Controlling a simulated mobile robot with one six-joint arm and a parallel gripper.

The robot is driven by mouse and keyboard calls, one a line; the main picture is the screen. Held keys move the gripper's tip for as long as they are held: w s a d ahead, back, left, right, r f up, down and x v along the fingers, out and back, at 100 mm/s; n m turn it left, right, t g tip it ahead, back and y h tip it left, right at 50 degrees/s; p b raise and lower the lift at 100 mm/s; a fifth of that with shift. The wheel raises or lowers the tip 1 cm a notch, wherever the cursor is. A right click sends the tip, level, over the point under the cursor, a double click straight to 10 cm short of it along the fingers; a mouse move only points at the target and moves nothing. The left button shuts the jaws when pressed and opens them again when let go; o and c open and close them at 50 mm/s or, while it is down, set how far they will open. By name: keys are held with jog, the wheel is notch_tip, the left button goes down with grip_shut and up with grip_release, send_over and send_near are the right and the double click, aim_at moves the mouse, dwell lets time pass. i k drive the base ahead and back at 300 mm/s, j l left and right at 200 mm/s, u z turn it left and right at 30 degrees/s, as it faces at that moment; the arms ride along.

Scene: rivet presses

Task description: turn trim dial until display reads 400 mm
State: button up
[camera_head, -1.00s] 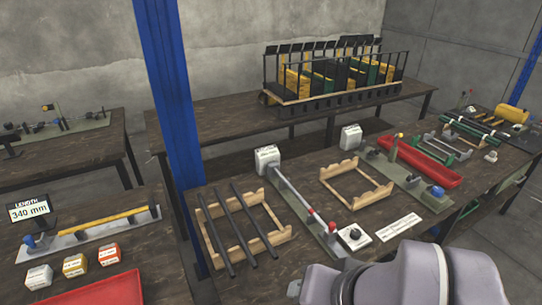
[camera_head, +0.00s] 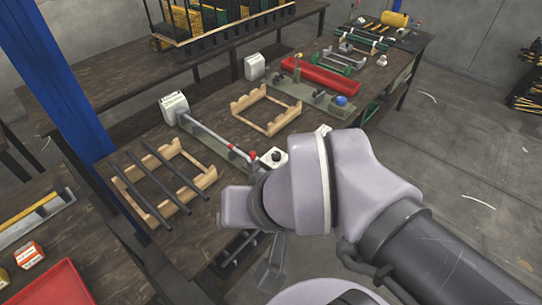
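A small white box with a dark round knob (camera_head: 273,157), which looks like the trim dial, sits near the front edge of the middle bench. It is just above and left of my arm's grey links in the picture. My arm covers the bench edge close to it and part of the label plate beside it. The length display is outside the current view. My gripper's fingers do not show, so its distance from the knob cannot be told.
A rod fixture with a white end box (camera_head: 174,106) runs toward the knob box. A wooden rack with dark rods (camera_head: 150,211) lies left, an empty wooden frame (camera_head: 240,103) behind. A red tray (camera_head: 321,76) is farther back. Open floor (camera_head: 480,150) lies right.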

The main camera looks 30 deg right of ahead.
aim_at(276, 156)
jog(key=i+l, duration=0.25)
jog(key=l, duration=0.2)
jog(key=i+l, duration=0.3)
jog(key=l, duration=0.15)
jog(key=i+l, duration=0.25)
jog(key=l, duration=0.15)
jog(key=u, duration=0.05)
